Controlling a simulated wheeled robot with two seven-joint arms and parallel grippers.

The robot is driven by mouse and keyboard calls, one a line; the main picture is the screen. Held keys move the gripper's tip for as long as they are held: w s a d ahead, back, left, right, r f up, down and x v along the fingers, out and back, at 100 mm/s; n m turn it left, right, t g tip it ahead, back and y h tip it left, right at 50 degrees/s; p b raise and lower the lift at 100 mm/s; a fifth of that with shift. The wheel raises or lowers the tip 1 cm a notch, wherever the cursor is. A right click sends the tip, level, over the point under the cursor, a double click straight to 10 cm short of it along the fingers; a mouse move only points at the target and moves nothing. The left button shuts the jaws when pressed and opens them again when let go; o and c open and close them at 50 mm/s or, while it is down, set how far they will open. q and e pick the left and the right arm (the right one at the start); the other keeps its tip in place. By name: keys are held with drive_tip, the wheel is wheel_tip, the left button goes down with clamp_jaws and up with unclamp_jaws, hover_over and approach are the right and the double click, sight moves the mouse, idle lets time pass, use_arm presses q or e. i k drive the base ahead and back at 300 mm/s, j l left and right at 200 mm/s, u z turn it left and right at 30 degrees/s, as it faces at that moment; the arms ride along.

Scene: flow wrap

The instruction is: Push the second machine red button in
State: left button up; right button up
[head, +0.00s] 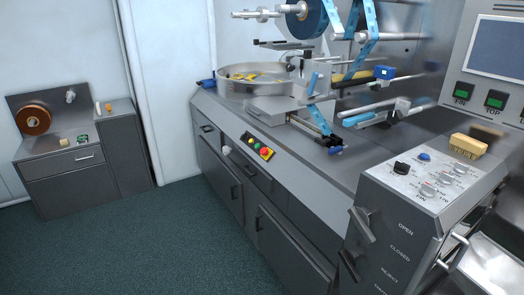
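A red button (266,153) sits on a small dark control strip (257,146) on the sloped front edge of the large grey machine (322,205). Smaller yellow and green buttons sit beside it on the strip. Whether the red button is in or out is too small to tell. Neither of my grippers is in view, and nothing covers the button.
A control box (400,225) with knobs, a blue button (424,156) and a yellow block (468,145) stands at right. A round bowl (252,82) sits on the machine. A smaller station (72,165) stands far left. The green floor (150,240) is clear.

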sight(264, 151)
drive_tip(key=i+j+u, duration=0.15)
drive_tip(key=i, duration=1.2)
drive_tip(key=i+j+u, duration=0.1)
drive_tip(key=i, duration=1.3)
drive_tip(key=j, duration=0.1)
